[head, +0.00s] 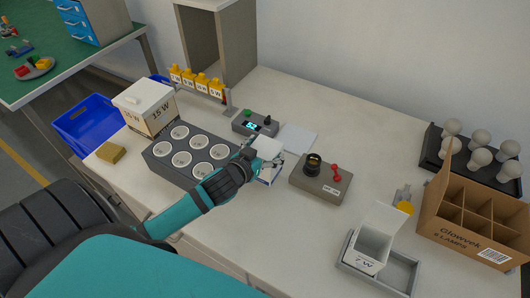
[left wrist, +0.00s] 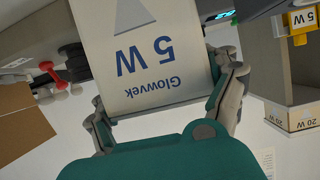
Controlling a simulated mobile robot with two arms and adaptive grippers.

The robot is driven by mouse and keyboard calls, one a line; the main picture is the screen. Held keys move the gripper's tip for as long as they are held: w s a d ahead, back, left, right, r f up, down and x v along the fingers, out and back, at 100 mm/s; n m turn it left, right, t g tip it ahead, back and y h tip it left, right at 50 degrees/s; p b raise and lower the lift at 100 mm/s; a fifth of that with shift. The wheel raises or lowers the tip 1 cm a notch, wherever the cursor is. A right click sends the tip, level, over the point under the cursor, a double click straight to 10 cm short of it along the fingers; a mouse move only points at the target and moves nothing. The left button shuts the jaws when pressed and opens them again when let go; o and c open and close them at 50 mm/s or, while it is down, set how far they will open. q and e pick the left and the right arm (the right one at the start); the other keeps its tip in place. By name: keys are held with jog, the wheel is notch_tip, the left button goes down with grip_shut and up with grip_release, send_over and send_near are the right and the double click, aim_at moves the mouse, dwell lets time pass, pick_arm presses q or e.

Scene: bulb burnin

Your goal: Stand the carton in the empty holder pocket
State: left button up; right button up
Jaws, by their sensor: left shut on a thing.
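My left gripper (head: 262,161) is shut on a white carton (head: 268,173) above the middle of the table. In the left wrist view the carton (left wrist: 150,65) reads "Glowvek 5 W", upside down in the picture, with a finger on either side. The grey holder (head: 411,277) lies at the front right of the table, well away from the gripper. An open white carton (head: 372,243) marked with a W rating stands in its left pocket, and its right pocket (head: 396,268) is empty. My right gripper is not in view.
A grey tester (head: 320,183) with a black socket and red lever stands between the held carton and the holder. A brown divided box (head: 470,228) and several bulbs on a black tray (head: 433,155) are at right.

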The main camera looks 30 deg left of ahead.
pick_arm(q)
jog(key=shift+f, duration=0.8)
jog(key=shift+f, duration=0.2)
jog(key=o, duration=0.9)
jog(key=shift+r, duration=0.1)
